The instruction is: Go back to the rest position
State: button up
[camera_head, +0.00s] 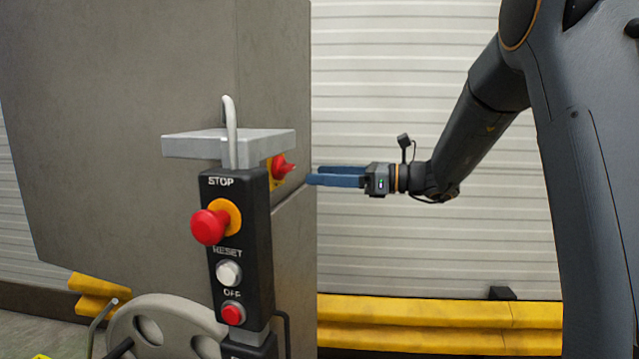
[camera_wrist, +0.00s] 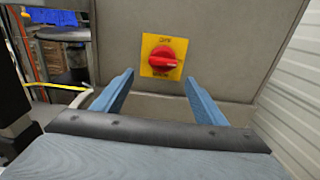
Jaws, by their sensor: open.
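My gripper (camera_head: 312,176) reaches left toward the side of a grey cabinet (camera_head: 120,90) in the head view. Its two blue fingers are open with nothing between them in the wrist view (camera_wrist: 160,98). A red rotary switch (camera_wrist: 163,58) on a yellow plate is on the cabinet face, ahead of the fingers and apart from them in the wrist view. Its knob points to the right there. In the head view the red switch (camera_head: 284,168) is partly hidden behind the control post, just left of my fingertips.
A black control post (camera_head: 240,270) with a red STOP button (camera_head: 208,227), white RESET and red OFF buttons stands left of my gripper. A grey plate (camera_head: 225,143) tops it. A yellow rail (camera_head: 440,310) runs low along the white wall.

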jog(key=s+f+n+g+h, duration=0.5)
jog(key=s+f+n+h, duration=0.2)
jog(key=s+f, duration=1)
jog(key=s+d+f+n+h+b, duration=0.1)
jog(key=s+d+f+n+h, duration=0.8)
jog(key=s+d+f+n, duration=0.3)
jog(key=d+f+n, duration=0.1)
jog(key=n, duration=0.2)
jog(key=shift+s+f+h+b, duration=0.3)
jog(key=shift+f, duration=0.05)
